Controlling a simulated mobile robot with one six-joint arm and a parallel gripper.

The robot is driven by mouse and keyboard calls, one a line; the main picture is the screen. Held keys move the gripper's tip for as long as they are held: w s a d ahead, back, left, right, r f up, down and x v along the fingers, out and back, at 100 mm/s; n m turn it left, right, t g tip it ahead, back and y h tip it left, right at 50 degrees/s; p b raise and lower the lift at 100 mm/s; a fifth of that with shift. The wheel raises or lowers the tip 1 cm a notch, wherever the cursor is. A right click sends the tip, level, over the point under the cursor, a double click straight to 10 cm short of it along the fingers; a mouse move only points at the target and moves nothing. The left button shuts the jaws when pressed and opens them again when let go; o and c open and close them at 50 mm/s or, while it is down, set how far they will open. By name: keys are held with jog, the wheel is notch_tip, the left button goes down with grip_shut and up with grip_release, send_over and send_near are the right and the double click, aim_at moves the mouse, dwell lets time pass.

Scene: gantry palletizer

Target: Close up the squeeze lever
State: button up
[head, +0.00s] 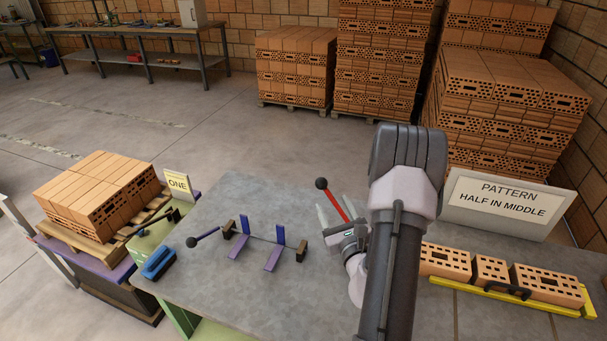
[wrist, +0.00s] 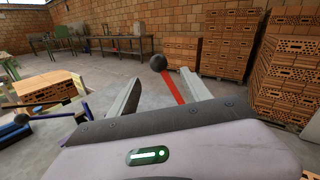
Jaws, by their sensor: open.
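A red lever (head: 335,203) with a dark ball knob (head: 321,183) stands tilted up and to the left at the right end of a clamp fixture on the grey table. In the wrist view the red lever (wrist: 173,86) and its knob (wrist: 158,62) show between my two fingers. My gripper (head: 336,211) is open around or just beside the lever; contact cannot be told. My gripper's fingers also show in the wrist view (wrist: 160,92). A purple lever (head: 207,235) with a black knob lies low at the fixture's left end. Which one is the squeeze lever is not marked.
The fixture has purple arms (head: 273,258) and brown end blocks. Bricks (head: 490,270) lie in a yellow tray at the right, below a pattern sign (head: 513,198). A brick pallet (head: 100,195) and a blue tool (head: 158,263) are at the left. The table front is clear.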

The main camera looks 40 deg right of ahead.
jog(key=x, duration=1.4)
jog(key=shift+a+b, duration=0.15)
jog(key=shift+b, duration=0.2)
grip_shut()
dwell(0.4)
